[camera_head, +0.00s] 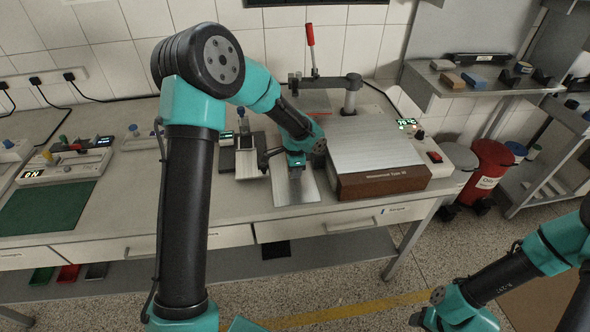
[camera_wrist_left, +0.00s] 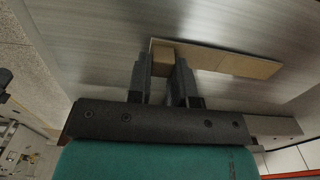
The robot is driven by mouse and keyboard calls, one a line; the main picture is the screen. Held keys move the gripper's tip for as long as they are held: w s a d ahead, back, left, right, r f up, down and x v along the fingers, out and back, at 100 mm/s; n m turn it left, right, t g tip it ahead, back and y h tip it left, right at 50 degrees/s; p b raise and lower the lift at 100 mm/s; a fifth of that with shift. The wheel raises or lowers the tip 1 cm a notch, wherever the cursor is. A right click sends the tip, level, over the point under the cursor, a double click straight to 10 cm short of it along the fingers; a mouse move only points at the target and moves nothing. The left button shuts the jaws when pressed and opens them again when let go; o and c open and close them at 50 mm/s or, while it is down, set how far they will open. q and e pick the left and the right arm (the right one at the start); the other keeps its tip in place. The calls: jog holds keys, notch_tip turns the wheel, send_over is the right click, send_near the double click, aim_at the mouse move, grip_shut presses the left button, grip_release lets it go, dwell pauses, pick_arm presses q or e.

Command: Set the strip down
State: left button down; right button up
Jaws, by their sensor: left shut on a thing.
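In the left wrist view a tan strip (camera_wrist_left: 225,62) lies across a brushed-metal surface (camera_wrist_left: 240,25). My left gripper (camera_wrist_left: 161,70) is shut on the strip near its left end, with a small brown face showing between the fingers. I cannot tell whether the strip touches the metal. In the head view my left gripper (camera_head: 296,160) is low over a narrow metal plate (camera_head: 295,187), just left of the hotplate; the strip is hidden there. My right arm is at the lower right, and a small part of its gripper (camera_head: 418,318) shows at the frame's bottom.
The hotplate (camera_head: 372,150), with a metal top and brown front, stands right of my left gripper. A lever press (camera_head: 313,60) is behind. A small device (camera_head: 247,145) is to the left. A green mat (camera_head: 48,207) lies far left. The bench between mat and device is mostly clear.

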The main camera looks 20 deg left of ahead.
pick_arm(q)
jog(key=c, duration=1)
grip_release()
jog(key=shift+f, duration=0.1)
notch_tip(320, 180, up, 12)
jog(key=shift+r, duration=0.15)
